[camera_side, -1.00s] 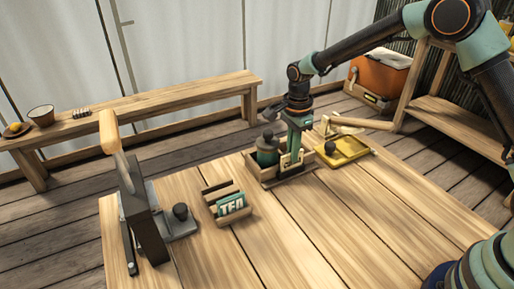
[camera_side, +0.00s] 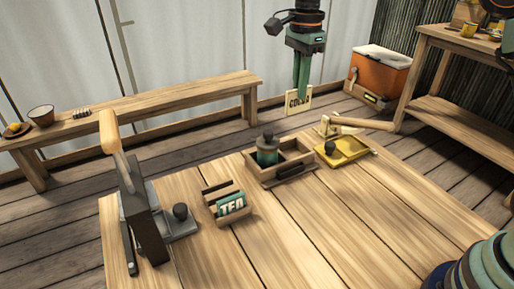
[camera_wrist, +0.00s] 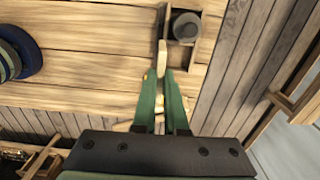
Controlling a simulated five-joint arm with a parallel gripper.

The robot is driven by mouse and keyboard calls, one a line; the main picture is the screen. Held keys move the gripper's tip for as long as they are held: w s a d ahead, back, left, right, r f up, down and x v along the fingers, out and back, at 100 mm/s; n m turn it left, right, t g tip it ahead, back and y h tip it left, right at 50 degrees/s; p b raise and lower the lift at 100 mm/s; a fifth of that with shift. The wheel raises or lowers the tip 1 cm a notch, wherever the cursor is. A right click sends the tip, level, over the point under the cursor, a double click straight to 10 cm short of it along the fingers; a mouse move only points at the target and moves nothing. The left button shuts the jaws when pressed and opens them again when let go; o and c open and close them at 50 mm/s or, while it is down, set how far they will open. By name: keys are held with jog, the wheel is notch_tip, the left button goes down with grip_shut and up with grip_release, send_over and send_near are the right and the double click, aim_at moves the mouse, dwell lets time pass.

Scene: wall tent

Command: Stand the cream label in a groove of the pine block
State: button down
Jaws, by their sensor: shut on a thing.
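My gripper (camera_side: 300,90) is shut on the cream label (camera_side: 298,101), which bears dark letters and hangs upright below the fingers, high above the table. In the wrist view the label (camera_wrist: 162,57) shows edge-on as a thin cream strip between the fingertips (camera_wrist: 163,74). The pine block (camera_side: 238,219) stands on the table, left of and below my gripper in the side view. A green TEA label (camera_side: 231,204) stands in its front groove, and a dark groove behind it looks empty. The pine block cannot be made out in the wrist view.
A wooden tray (camera_side: 265,181) holds a green jar (camera_side: 267,150) and a dark object. A tall lever device (camera_side: 148,222) stands left of the block. The front table is clear.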

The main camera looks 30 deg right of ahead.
jog(key=s+d+f+n, duration=0.3)
jog(key=s+d+n, duration=0.1)
jog(key=s+n, duration=0.3)
jog(key=s+d+f+n, duration=0.3)
jog(key=s+n, duration=0.4)
jog(key=n, duration=0.3)
jog(key=shift+s+d+f+n, duration=0.15)
jog(key=shift+s+d+n, duration=0.2)
jog(key=shift+d+n, duration=0.1)
